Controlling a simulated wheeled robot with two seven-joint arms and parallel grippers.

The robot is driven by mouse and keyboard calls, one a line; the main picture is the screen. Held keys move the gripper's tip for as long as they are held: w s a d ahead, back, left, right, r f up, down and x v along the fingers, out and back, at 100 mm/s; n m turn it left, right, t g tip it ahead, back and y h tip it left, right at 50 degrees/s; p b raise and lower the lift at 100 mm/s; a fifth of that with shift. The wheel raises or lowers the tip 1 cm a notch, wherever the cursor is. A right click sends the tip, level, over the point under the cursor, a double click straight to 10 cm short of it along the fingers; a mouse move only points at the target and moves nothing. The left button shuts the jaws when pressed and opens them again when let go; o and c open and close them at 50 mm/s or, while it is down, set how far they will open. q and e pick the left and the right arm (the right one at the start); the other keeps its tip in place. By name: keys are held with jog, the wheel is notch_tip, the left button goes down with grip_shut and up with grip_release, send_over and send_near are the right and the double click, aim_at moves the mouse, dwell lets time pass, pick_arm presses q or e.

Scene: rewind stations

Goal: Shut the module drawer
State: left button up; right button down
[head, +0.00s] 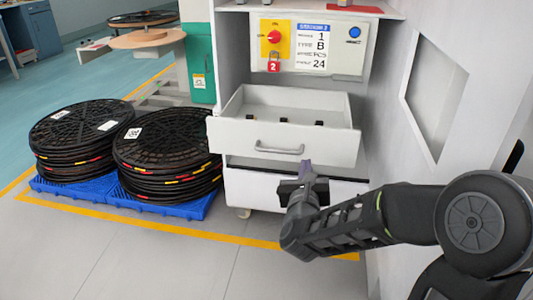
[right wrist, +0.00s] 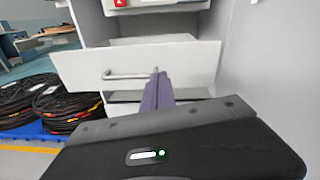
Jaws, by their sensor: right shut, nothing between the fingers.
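The module drawer (head: 247,140) is a white drawer pulled out of the white cabinet, with a few small dark items inside. Its grey bar handle (head: 279,150) is on the front panel and also shows in the right wrist view (right wrist: 128,76). My right gripper (head: 307,168) is just in front of and below the drawer front, right of the handle. In the right wrist view its purple fingers (right wrist: 157,88) are together with nothing between them, pointing at the drawer front near the handle's right end. I cannot tell whether they touch it. My left gripper is out of view.
A lower white drawer (head: 250,187) sits below. A control panel (head: 310,45) with a red switch and red padlock is above. Stacked black reels (head: 165,150) on blue pallets (head: 190,207) stand at left. A white wall (head: 395,140) closes the right side. Grey floor in front is clear.

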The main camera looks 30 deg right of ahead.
aim_at(311, 129)
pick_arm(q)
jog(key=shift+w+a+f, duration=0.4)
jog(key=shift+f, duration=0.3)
pick_arm(e)
jog(key=shift+w+d+r+m+h, duration=0.15)
jog(key=shift+r+m+h, duration=0.1)
jog(key=shift+r+m, duration=0.25)
jog(key=shift+w+d+r+m+h, duration=0.1)
jog(key=shift+r+m+h, duration=0.15)
jog(key=shift+m, duration=0.45)
jog(key=shift+w+d, duration=0.1)
jog(key=b+x, duration=0.2)
jog(key=x, duration=1.1)
jog(key=shift+w+d, duration=0.15)
jog(key=shift+w, duration=0.2)
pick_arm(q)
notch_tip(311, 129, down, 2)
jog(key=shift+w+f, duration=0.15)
pick_arm(e)
jog(key=shift+w, duration=0.15)
